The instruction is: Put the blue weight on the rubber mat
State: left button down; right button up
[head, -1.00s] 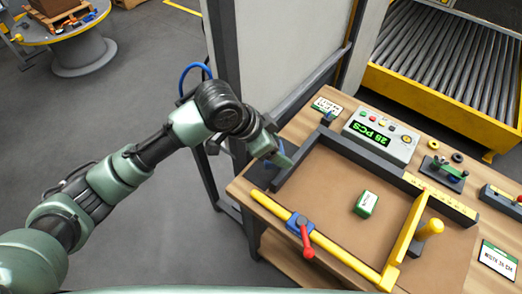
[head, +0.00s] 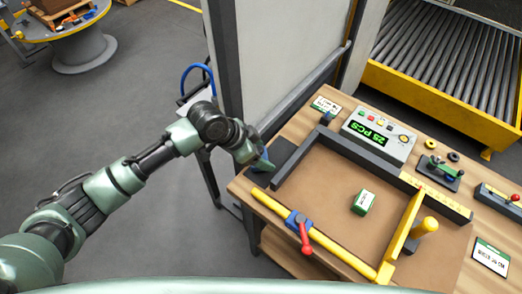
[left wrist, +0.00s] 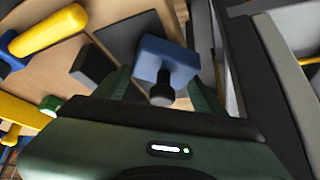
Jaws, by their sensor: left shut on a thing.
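My left gripper (head: 264,163) is at the left edge of the table, shut on the blue weight. In the left wrist view the blue weight (left wrist: 165,63), a block with a dark knob, sits between the fingers. In the head view the weight is mostly hidden by the gripper. The dark rubber mat (head: 287,151) lies flat at the table's left edge, just right of the gripper; it also shows in the left wrist view (left wrist: 128,34), left of the weight. I cannot tell the height of the weight above the table. My right gripper is not in view.
A dark fence bar (head: 300,157) stands right of the mat. A yellow rod with a blue clamp (head: 297,220) and red handle runs along the front. A green-and-white box (head: 363,202) sits inside the frame. A counter display (head: 381,133) stands behind.

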pick_arm(q)
jog(key=shift+w, duration=0.1)
jog(key=shift+c, duration=2.2)
grip_release()
jog(key=shift+f, duration=0.15)
jog(key=v, duration=1.2)
jog(key=shift+b, duration=0.45)
